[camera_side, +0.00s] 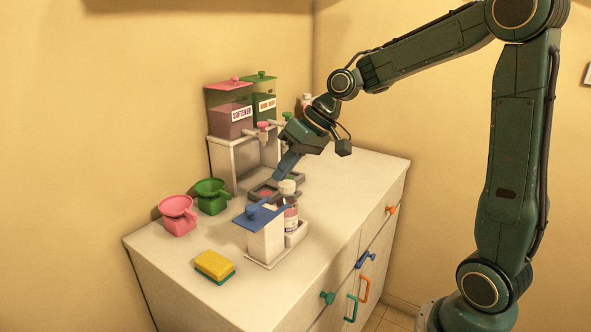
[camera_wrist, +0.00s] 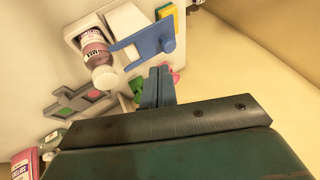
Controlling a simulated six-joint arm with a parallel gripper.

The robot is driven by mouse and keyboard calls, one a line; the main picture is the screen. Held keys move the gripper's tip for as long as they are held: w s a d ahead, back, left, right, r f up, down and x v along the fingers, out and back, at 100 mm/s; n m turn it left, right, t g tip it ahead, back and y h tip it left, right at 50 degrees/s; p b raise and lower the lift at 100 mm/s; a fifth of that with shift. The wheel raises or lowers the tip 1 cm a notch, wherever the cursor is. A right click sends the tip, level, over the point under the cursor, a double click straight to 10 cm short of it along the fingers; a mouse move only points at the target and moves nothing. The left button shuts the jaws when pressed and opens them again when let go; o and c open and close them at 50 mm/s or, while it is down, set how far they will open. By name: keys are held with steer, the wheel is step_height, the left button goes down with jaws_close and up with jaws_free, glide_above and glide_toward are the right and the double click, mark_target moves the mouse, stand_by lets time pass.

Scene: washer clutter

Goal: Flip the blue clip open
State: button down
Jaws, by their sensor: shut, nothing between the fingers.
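The blue clip (camera_side: 262,213) is a flat plate with a round knob, lying level on top of a white block (camera_side: 266,243). In the wrist view the clip (camera_wrist: 148,44) shows fork-like prongs pointing toward a white-capped bottle (camera_wrist: 92,47). That bottle (camera_side: 290,212) stands upright beside the block in a white holder; I cannot tell whether the prongs touch it. My gripper (camera_side: 280,176) is shut and empty, above and behind the bottle and clip in the side view. In the wrist view its fingertips (camera_wrist: 160,68) appear near the clip but apart from it.
A grey tray (camera_side: 289,180) lies behind the bottle. Softener (camera_side: 231,119) and green dispensers (camera_side: 264,106) stand on a white stand at the back. Pink (camera_side: 178,215) and green cups (camera_side: 212,195) are at left. A yellow sponge (camera_side: 214,264) lies in front. The countertop's right side is clear.

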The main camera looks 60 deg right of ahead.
steer(key=v, duration=0.3)
stand_by(0.5)
steer(key=s+a+h, duration=0.2)
steer(key=s+h, duration=0.2)
steer(key=s, duration=1.7)
steer(key=shift+s+a+n+t+h, duration=0.25)
steer(key=shift+a+n+t+h, duration=0.05)
steer(key=shift+a+n, duration=0.1)
